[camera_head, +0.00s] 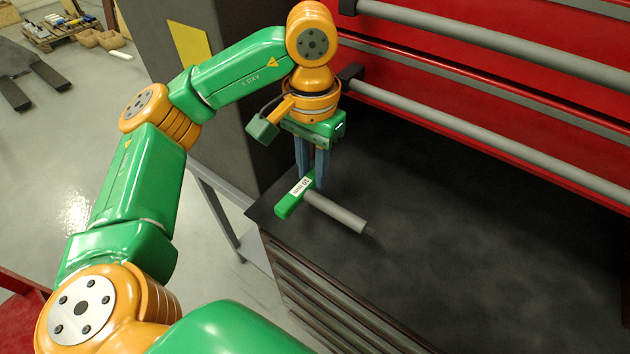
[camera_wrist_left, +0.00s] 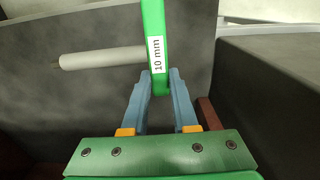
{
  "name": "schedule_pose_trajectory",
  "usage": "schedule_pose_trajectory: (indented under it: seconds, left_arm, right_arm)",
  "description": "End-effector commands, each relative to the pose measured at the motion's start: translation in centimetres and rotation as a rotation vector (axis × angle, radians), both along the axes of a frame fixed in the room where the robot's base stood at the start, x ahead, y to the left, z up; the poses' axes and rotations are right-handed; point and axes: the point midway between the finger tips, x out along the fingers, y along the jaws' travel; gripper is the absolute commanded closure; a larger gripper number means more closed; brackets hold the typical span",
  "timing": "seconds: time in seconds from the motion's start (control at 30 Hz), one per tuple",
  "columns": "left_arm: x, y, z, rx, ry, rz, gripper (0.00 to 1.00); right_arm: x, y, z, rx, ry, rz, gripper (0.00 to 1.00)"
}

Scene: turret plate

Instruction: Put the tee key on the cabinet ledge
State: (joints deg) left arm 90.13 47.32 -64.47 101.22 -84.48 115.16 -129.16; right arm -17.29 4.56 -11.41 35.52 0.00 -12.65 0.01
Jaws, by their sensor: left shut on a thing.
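The tee key has a green handle with a white "10 mm" label and a grey shaft (camera_head: 337,212). My left gripper (camera_head: 312,183) points down and is shut on the green handle. The shaft points right and toward the viewer over the dark cabinet ledge (camera_head: 440,250). I cannot tell whether the key touches the ledge. In the left wrist view the tee key (camera_wrist_left: 155,38) shows its handle between the blue fingers of the left gripper (camera_wrist_left: 161,82), with the shaft to the left. My right gripper is not in view.
A red panel with grey horizontal rails (camera_head: 500,50) stands behind the ledge. A dark grey upright panel (camera_head: 235,110) is behind my arm. Drawer fronts (camera_head: 330,305) lie below the ledge's front edge. The ledge to the right of the key is clear.

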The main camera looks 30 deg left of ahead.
Motion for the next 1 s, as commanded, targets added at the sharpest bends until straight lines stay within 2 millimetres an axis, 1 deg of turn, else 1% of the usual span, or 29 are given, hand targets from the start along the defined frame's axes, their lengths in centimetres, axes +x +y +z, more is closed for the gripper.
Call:
schedule_pose_trajectory:
  seconds: [0.03,0.1,0.17,0.27,0.3,0.4,0.43,0.5,0.67,0.8,0.83,0.87,0.9,0.93,1.0]
  left_arm:
    - [0.5,0.6,-1.6,-0.003,0.005,0.003,1.0]
    - [1.1,1.3,-2.6,-0.002,0.003,0.0,1.0]
    - [1.4,1.6,-2.8,-0.001,0.003,0.0,1.0]
    - [2.0,2.3,-3.7,0.0,0.004,0.002,1.0]
    - [2.3,2.7,-4.5,0.001,0.004,0.001,1.0]
    - [2.2,2.6,-6.5,0.001,0.003,-0.002,1.0]
    - [2.2,2.5,-6.9,0.0,0.001,-0.002,1.0]
    - [2.2,2.5,-7.2,0.001,-0.001,-0.002,1.0]
    - [2.2,2.5,-7.2,0.0,-0.002,-0.002,1.0]
    - [2.2,2.4,-7.7,-0.001,-0.002,-0.002,1.0]
    - [2.2,2.4,-7.6,0.0,-0.002,-0.002,0.68]
    - [2.2,2.4,-7.5,0.0,-0.002,-0.002,0.6]
    - [2.2,2.4,-7.5,-0.001,-0.001,-0.002,0.49]
    - [2.2,2.4,-7.5,-0.001,-0.001,-0.002,0.43]
    - [2.2,2.4,-7.5,-0.001,-0.001,-0.002,0.43]
  right_arm:
    - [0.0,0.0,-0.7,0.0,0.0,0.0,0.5]
    - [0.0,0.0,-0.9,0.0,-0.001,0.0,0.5]
    - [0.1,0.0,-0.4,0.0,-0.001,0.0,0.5]
    - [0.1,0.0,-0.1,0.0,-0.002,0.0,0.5]
    - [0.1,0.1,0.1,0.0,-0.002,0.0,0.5]
    - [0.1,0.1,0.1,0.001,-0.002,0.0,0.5]
    - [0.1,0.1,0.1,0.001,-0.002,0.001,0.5]
    - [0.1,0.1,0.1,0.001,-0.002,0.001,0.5]
    - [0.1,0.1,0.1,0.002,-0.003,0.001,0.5]
    - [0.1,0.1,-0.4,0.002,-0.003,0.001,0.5]
    - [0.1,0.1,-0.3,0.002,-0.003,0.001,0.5]
    - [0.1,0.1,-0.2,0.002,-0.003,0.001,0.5]
    - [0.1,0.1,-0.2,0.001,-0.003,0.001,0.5]
    - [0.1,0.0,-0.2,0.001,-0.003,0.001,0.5]
    - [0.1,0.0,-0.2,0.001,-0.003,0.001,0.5]
